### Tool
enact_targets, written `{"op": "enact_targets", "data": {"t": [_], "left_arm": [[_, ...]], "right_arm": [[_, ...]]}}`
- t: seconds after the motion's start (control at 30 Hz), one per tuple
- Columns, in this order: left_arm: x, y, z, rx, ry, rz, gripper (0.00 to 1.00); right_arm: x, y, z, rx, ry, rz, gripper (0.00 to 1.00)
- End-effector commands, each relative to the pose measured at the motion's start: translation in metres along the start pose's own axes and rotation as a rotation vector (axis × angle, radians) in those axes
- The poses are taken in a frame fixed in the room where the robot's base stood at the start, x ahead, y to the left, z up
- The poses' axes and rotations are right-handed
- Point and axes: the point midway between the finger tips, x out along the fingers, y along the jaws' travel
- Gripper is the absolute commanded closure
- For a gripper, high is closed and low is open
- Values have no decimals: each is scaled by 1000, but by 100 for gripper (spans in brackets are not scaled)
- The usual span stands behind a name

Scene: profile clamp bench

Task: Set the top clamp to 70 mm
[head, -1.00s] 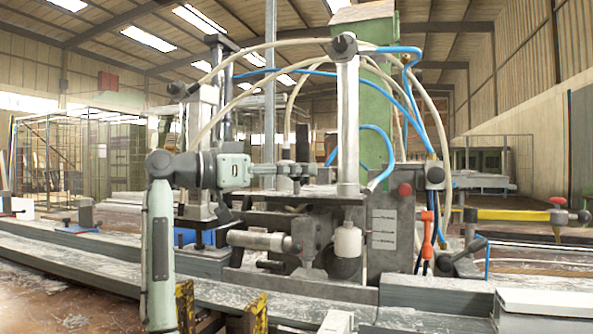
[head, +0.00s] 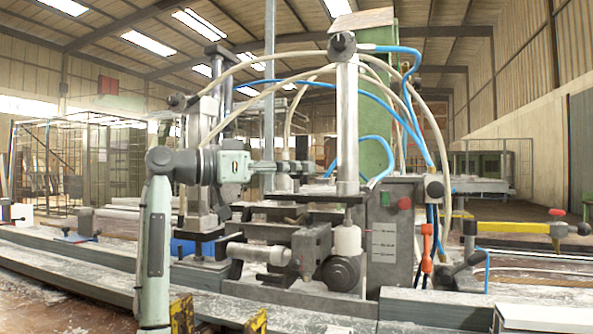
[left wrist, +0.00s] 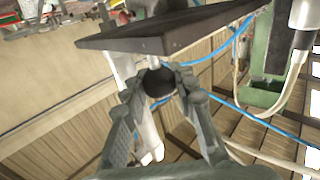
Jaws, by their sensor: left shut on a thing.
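The clamp bench has a pale upright column (head: 347,125) with a dark knob (head: 342,44) on top. A dark flat plate (head: 300,196) lies near its foot. It also seems to be the dark plate at the top of the left wrist view (left wrist: 160,38). A grey housing (head: 405,245) at right carries a marked scale (head: 383,241), too small to read. My left gripper (head: 305,167) reaches in level from the left, just above the plate. In the left wrist view its fingers (left wrist: 160,85) are closed around a dark round knob (left wrist: 158,82). My right gripper is not in view.
Pale and blue hoses (head: 375,92) arch over the bench. A yellow bar (head: 512,227) sticks out at right beside an orange handle (head: 427,248). A second upright actuator (head: 203,150) stands behind my left wrist. Long grey rails (head: 75,262) run along the front.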

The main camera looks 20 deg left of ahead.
Motion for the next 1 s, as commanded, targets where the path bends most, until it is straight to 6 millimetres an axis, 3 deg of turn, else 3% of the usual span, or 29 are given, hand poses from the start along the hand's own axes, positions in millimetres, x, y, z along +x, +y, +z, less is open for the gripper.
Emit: {"op": "enact_targets", "data": {"t": [0.03,0.07,0.23,0.63,1.0], "left_arm": [[-2,-1,-8,5,18,-6,100],[-2,-1,-8,5,18,-6,72],[-2,-1,-6,4,13,-5,52],[-9,-1,-4,3,10,-5,52],[-83,-2,-3,4,9,-8,52]], "right_arm": [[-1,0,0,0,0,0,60],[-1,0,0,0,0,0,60],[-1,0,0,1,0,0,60],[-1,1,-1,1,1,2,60],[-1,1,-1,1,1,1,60]]}}
